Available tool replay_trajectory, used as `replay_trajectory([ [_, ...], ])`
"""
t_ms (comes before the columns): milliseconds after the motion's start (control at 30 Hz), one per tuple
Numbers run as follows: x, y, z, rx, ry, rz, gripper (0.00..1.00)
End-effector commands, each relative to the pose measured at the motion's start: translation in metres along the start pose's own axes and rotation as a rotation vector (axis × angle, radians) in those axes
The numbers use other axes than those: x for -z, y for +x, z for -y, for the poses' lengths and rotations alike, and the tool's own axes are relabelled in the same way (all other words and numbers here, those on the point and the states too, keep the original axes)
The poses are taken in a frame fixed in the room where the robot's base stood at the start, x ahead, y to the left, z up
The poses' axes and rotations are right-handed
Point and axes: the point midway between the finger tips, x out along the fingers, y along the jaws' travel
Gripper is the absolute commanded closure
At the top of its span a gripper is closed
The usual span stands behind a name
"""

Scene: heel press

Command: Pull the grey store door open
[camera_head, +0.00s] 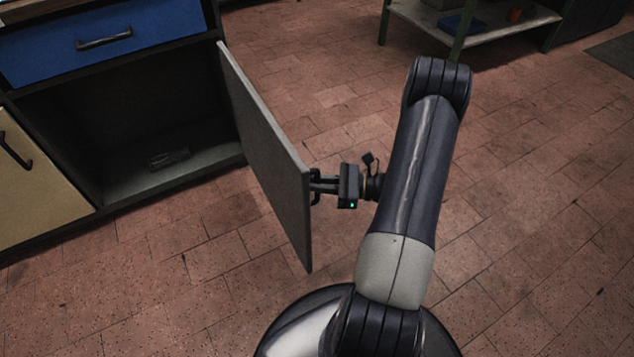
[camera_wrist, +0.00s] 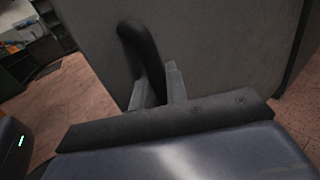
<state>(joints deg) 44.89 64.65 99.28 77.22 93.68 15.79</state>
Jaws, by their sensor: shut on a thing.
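The grey store door (camera_head: 268,150) stands swung wide open from the cabinet, hinged at its far edge, and the dark compartment behind it shows. My gripper (camera_head: 316,184) is at the outer face of the door near its free edge, shut on the dark door handle (camera_head: 315,200). In the wrist view the handle (camera_wrist: 143,55) is a curved dark bar against the grey door (camera_wrist: 215,50). The fingers of my gripper (camera_wrist: 155,88) sit on both sides of its lower part. The fingertips are partly hidden in the head view.
The open compartment (camera_head: 130,185) holds a small dark object (camera_head: 168,158) on its floor. A blue drawer (camera_head: 105,42) is above it and a cream door (camera_head: 35,185) to its left. A shelf table (camera_head: 480,30) stands at the back. The brick floor (camera_head: 540,210) on the right is clear.

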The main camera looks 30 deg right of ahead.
Motion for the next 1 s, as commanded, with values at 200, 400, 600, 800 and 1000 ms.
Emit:
replay_trajectory([
  [200, 0.002, 0.000, -0.002, -0.002, 0.006, -0.002, 1.00],
  [400, 0.002, 0.000, -0.002, -0.002, 0.005, -0.002, 0.83],
  [600, 0.001, 0.000, -0.001, -0.001, 0.003, -0.002, 0.67],
  [800, 0.000, 0.000, 0.000, 0.000, 0.001, -0.001, 0.67],
  [1000, -0.001, -0.014, 0.001, 0.003, 0.001, 0.000, 0.67],
])
